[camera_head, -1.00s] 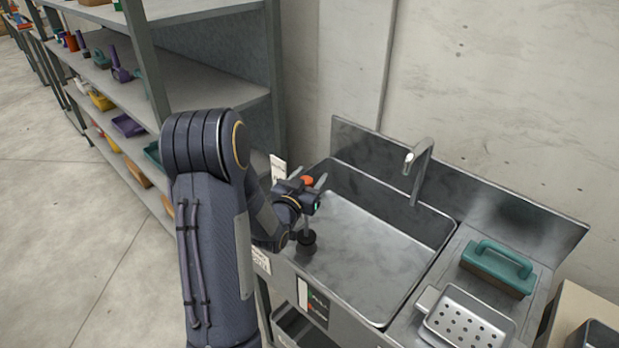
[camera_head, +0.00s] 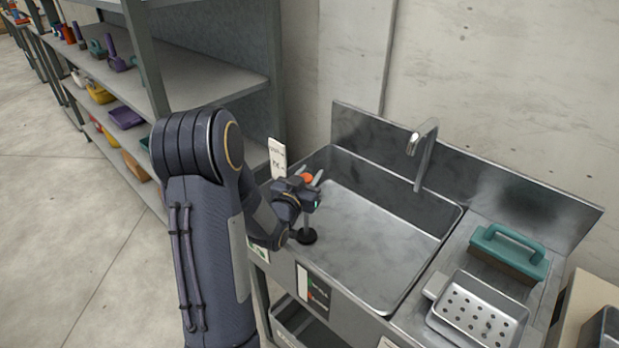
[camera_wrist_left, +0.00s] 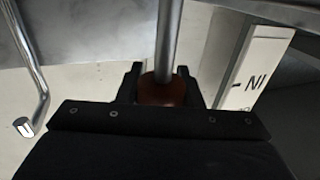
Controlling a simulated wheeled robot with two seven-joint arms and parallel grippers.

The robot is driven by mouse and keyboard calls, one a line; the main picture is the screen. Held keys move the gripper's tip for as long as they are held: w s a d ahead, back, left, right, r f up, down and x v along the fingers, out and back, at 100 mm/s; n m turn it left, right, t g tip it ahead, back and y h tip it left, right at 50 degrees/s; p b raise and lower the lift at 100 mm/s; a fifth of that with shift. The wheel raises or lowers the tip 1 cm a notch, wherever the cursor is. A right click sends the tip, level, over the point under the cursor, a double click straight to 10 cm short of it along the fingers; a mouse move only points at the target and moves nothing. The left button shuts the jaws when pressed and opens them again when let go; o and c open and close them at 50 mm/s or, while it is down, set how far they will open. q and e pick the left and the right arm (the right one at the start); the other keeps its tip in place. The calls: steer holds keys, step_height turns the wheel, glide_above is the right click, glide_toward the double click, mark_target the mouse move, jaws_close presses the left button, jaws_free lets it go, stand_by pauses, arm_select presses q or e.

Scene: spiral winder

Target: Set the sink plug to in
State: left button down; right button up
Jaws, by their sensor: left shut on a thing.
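The sink plug is a thin rod with a black stopper (camera_head: 306,237) at its lower end and an orange knob (camera_head: 306,177) at its top. It stands roughly upright at the left end of the metal sink (camera_head: 375,228). My left gripper (camera_head: 313,186) is shut on the knob. In the left wrist view the knob (camera_wrist_left: 162,92) sits between the dark fingers, with the rod running away from it. I cannot tell whether the stopper is seated in a drain. My right gripper is out of view.
A white marked sign (camera_head: 277,158) stands close behind my left gripper. The faucet (camera_head: 423,150) rises at the sink's back. A green-handled block (camera_head: 508,253) and a perforated metal tray (camera_head: 480,310) lie on the right. Shelves (camera_head: 200,80) stand at the left.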

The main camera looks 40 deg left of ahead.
arm_select(q)
steer(key=shift+f, duration=0.2)
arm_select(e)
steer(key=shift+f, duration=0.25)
arm_select(q)
steer(key=shift+f, duration=0.1)
steer(key=c, duration=1)
jaws_free()
steer(key=shift+r, duration=0.65)
steer(key=s+d+r+p, duration=0.2)
steer(key=s+d+r, duration=0.7)
steer(key=s+r, duration=0.2)
steer(key=shift+r, duration=0.4)
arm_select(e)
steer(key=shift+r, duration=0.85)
